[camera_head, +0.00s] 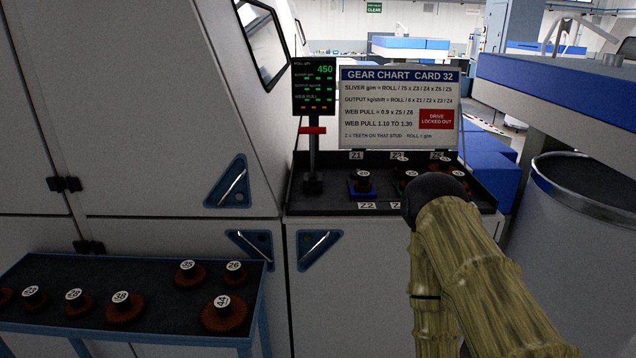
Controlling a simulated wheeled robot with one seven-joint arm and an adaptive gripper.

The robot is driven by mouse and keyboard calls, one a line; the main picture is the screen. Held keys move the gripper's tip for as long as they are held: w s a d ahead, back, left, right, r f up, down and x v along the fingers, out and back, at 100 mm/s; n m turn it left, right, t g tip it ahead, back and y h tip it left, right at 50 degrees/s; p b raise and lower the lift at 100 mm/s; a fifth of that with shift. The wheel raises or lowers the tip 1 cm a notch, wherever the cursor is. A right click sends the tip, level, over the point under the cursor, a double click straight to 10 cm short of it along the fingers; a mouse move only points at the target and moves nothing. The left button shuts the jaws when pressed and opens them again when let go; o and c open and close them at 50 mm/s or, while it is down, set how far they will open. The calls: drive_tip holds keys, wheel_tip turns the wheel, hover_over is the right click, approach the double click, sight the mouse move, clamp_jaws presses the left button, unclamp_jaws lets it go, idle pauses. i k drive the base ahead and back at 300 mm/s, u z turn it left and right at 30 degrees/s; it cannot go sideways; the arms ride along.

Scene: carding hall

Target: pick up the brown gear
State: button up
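Several brown gears lie on the dark-topped table at the lower left, each with a round white number label. The gear marked 44 (224,313) is the largest and sits near the front right corner. The gear marked 38 (124,307) is to its left, with 28 (78,303) and 32 (34,298) further left. The gears marked 35 (189,273) and 26 (235,273) are behind. Another gear is cut by the left edge. My patterned arm rises at the lower right and bends at a black joint; my gripper is not visible.
A black tray (330,207) on the machine holds several geared studs, including a gear on a blue base (362,183). A chart card (398,108) and display (313,86) stand above it. A grey bin (572,225) is at right. The table (150,338) has bare patches between gears.

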sight(363, 184)
drive_tip(key=u, duration=1.95)
drive_tip(key=i, duration=0.6)
drive_tip(key=z, duration=2.7)
